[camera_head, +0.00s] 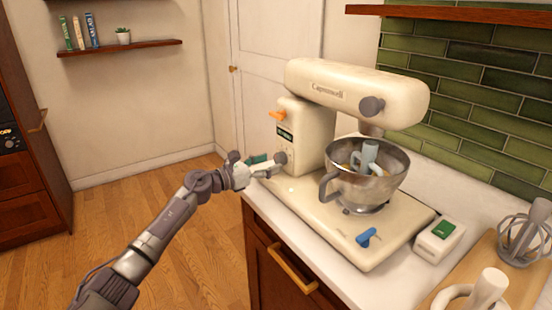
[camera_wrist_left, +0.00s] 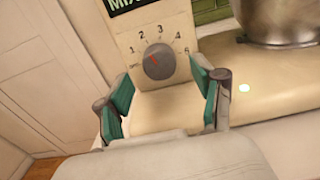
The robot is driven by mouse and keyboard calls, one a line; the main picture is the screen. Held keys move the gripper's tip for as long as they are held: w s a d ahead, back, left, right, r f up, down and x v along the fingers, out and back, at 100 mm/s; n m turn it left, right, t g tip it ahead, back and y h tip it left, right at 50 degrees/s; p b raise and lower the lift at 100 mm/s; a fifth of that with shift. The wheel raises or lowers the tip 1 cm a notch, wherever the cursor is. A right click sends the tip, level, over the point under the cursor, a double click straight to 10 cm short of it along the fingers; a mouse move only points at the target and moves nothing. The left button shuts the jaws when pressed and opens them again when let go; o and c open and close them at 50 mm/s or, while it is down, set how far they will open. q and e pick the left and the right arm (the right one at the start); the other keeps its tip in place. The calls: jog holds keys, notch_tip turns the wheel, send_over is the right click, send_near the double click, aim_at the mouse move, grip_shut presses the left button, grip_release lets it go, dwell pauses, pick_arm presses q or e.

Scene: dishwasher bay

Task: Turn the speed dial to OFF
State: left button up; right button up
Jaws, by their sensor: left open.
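The stand mixer (camera_head: 305,135) is cream coloured and stands on the counter. Its grey round speed dial (camera_head: 281,158) is on the front of the column, and shows large in the left wrist view (camera_wrist_left: 160,65). Numbers 1 to 5 arc over the dial, with a small mark at its left too small to read surely. A red pointer line on the dial slants to the upper left. My left gripper (camera_head: 262,164) is open and empty in front of the dial. Its green-padded fingers (camera_wrist_left: 161,88) stand apart, either side of and below the dial. Contact is not visible.
A steel bowl (camera_head: 366,185) sits under the mixer head. A small box with a green top (camera_head: 440,235) and a wooden board with attachments (camera_head: 500,262) lie to the right.

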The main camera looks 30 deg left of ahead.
pick_arm(q)
jog(key=shift+x, duration=1.5)
jog(key=shift+s, duration=0.1)
jog(key=shift+c, duration=0.4)
jog(key=c, duration=1.1)
